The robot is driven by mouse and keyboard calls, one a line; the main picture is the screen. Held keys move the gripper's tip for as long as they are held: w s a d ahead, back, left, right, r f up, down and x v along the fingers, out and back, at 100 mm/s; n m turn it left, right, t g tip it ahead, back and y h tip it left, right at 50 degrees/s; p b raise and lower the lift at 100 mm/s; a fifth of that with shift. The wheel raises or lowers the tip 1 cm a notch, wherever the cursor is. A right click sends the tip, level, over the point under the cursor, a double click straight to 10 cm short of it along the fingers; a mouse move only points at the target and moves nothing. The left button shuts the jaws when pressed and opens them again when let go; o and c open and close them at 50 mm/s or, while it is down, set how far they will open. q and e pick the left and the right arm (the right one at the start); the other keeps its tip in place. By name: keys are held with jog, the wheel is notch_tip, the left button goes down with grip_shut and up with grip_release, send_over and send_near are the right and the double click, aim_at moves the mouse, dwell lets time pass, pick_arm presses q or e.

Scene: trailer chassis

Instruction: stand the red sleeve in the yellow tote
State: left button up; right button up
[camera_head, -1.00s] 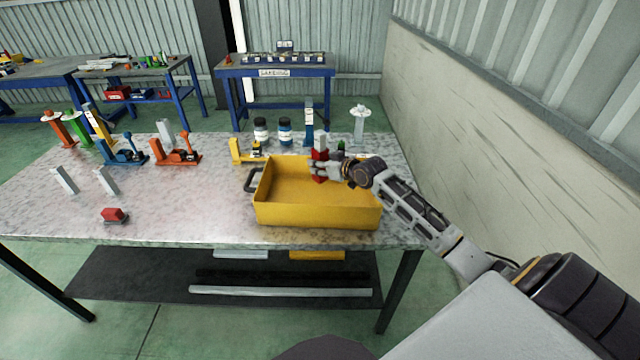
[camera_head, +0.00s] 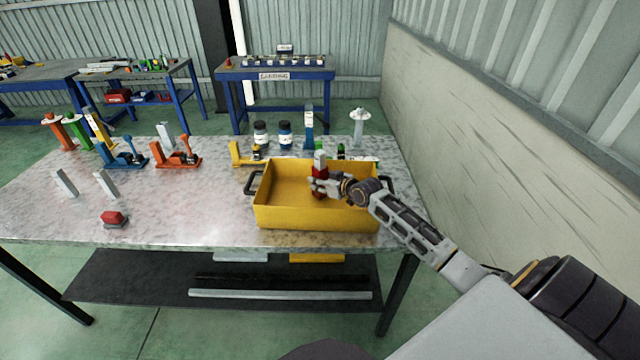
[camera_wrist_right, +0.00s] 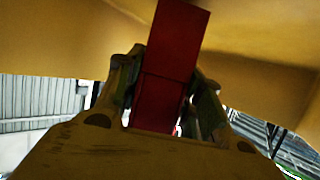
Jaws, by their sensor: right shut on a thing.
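The red sleeve (camera_head: 319,172) is upright in the grip of my right gripper (camera_head: 316,184). A light grey piece shows at its top. The sleeve's lower part is inside the yellow tote's opening, below rim height; I cannot tell if it touches the floor. The yellow tote (camera_head: 318,217) stands on the table's right part, with dark handles at its ends. In the right wrist view the red sleeve (camera_wrist_right: 172,70) is between the two fingers of the gripper (camera_wrist_right: 165,95), with yellow tote walls (camera_wrist_right: 75,35) around. My left gripper is out of view.
On the metal table (camera_head: 190,205) stand orange and blue toggle clamps (camera_head: 178,152), two jars (camera_head: 285,134), grey upright blocks (camera_head: 105,183) and a red-topped piece (camera_head: 113,217). A yellow clamp (camera_head: 240,154) is behind the tote. The table left of the tote is mostly free.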

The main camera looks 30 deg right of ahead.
jog(key=shift+f, duration=0.4)
jog(key=o, duration=1.2)
jog(key=shift+f, duration=0.15)
jog(key=shift+s, duration=0.15)
jog(key=shift+v, duration=3.7)
jog(key=shift+r, duration=0.2)
